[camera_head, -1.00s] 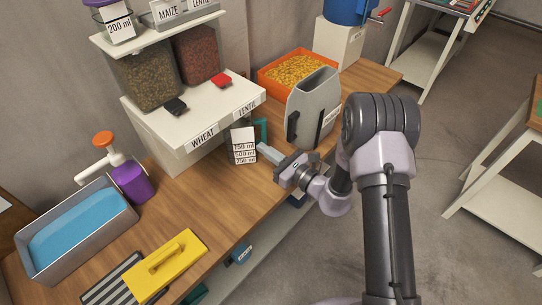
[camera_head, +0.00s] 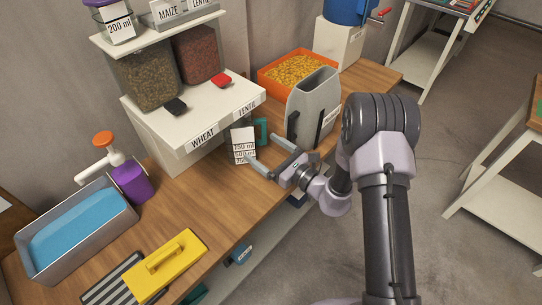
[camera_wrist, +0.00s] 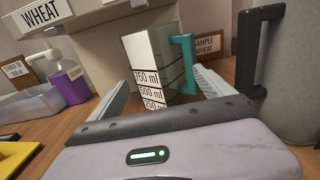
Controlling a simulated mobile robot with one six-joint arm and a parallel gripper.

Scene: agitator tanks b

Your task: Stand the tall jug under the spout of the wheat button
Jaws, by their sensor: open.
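The tall jug (camera_head: 244,146) is a clear and white measuring jug with 750, 500 and 250 ml marks and a teal handle. It stands upright on the bench beside the dispenser's right front, not under the WHEAT label. It also shows in the wrist view (camera_wrist: 150,55). My gripper (camera_head: 262,149) is open, its fingers pointing at the jug; in the wrist view the fingers (camera_wrist: 161,78) lie either side of it. Contact cannot be told. The black button (camera_head: 175,106) sits above the WHEAT label (camera_head: 204,137). The spout itself is hidden.
A grey container (camera_head: 314,105) with a black handle stands close to the right of the jug. An orange tray (camera_head: 268,76) of yellow grain is behind. A purple pump bottle (camera_head: 133,182), blue-filled basin (camera_head: 121,203) and yellow float (camera_head: 188,240) are left. Bench below WHEAT is clear.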

